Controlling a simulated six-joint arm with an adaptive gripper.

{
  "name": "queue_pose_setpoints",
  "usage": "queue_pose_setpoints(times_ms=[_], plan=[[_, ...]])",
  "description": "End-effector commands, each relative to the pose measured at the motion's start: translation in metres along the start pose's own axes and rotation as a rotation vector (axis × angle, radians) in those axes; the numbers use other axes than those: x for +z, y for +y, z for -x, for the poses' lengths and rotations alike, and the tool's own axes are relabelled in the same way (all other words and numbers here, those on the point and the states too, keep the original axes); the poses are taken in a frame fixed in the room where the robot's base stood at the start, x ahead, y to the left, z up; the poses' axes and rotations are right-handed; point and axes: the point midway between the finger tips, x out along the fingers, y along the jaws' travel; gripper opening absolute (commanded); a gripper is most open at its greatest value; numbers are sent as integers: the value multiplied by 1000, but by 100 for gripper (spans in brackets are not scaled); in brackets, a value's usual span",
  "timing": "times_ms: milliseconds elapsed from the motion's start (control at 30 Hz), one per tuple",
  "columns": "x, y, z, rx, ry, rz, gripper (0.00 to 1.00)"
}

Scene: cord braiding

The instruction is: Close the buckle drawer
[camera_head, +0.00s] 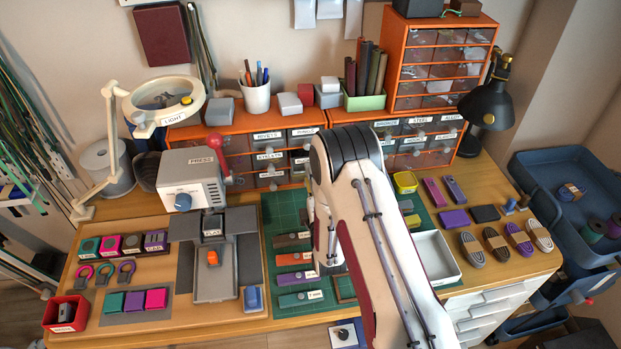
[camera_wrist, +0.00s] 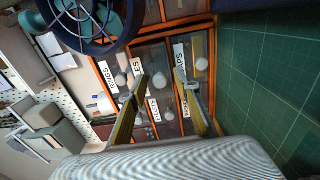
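Low orange drawer cabinets (camera_head: 235,127) with clear labelled drawers stand along the back of the bench. In the wrist view, drawer fronts with white knobs (camera_wrist: 201,64) and partly readable labels appear turned sideways. I cannot read a buckle label with certainty, and no drawer clearly stands out from its cabinet. My gripper (camera_wrist: 160,92) is open, its two fingers apart in front of the drawer fronts, with nothing held between them. Whether a fingertip touches a drawer or knob is unclear. In the head view my arm hides most of the gripper and the drawers behind it.
A green cutting mat (camera_head: 286,215) with tools lies before the cabinets. The magnifier lamp (camera_head: 165,98) and grey press (camera_head: 192,180) stand left. A white tray (camera_head: 436,257) and cord bundles (camera_head: 497,243) lie right. A taller orange drawer cabinet (camera_head: 443,62) stands behind.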

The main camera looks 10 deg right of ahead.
Motion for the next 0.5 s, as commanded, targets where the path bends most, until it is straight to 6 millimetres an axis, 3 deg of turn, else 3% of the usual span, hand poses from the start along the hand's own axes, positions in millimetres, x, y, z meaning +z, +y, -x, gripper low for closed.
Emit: queue_pose_setpoints(times_ms=[233,367,500], plan=[[0,0,0,0,0,0,32],[0,0,0,0,0,0,1],[0,0,0,0,0,0,0]])
